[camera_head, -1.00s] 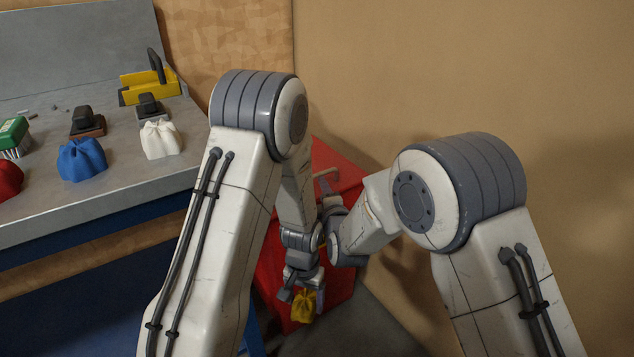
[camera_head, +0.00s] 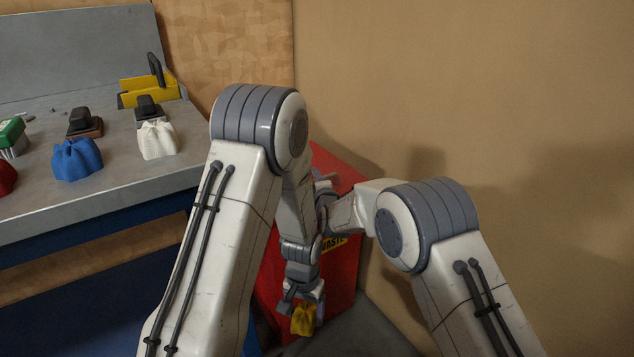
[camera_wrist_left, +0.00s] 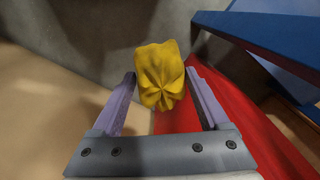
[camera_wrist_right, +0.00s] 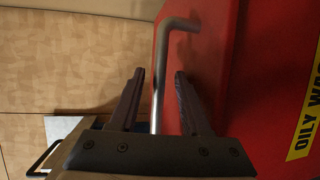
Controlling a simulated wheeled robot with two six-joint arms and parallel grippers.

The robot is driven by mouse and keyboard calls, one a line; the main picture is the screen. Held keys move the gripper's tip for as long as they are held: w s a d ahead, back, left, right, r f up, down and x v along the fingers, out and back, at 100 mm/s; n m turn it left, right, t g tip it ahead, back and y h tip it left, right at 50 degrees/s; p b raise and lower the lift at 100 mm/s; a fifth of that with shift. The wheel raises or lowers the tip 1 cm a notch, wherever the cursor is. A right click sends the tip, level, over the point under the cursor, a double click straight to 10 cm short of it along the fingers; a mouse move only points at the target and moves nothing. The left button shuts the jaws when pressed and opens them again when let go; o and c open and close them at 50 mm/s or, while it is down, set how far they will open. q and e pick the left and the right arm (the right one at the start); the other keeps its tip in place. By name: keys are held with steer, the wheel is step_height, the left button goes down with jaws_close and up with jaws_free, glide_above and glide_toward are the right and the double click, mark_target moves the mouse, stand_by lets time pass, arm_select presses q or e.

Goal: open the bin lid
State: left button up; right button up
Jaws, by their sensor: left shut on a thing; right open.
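The red waste bin (camera_head: 345,275) stands on the floor right of the bench, partly hidden by my arms. In the right wrist view its red surface (camera_wrist_right: 265,60) carries a yellow label reading "OILY WAS". A grey bent metal bar handle (camera_wrist_right: 160,75) stands along its edge. My right gripper (camera_wrist_right: 155,85) is open, with the handle bar between its fingers. A gap shows on either side of the bar. My left gripper (camera_head: 302,305) is shut on a crumpled yellow cloth (camera_wrist_left: 160,75), held low in front of the bin. The lid looks shut.
A grey-topped blue bench (camera_head: 110,190) stands at left. On it are a blue cloth (camera_head: 77,160), a white cloth (camera_head: 157,140), a green brush (camera_head: 12,135), dark-handled blocks and a yellow tool (camera_head: 150,90). A tan wall (camera_head: 480,90) closes off the back and right.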

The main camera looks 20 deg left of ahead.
jaws_close()
stand_by(1.4)
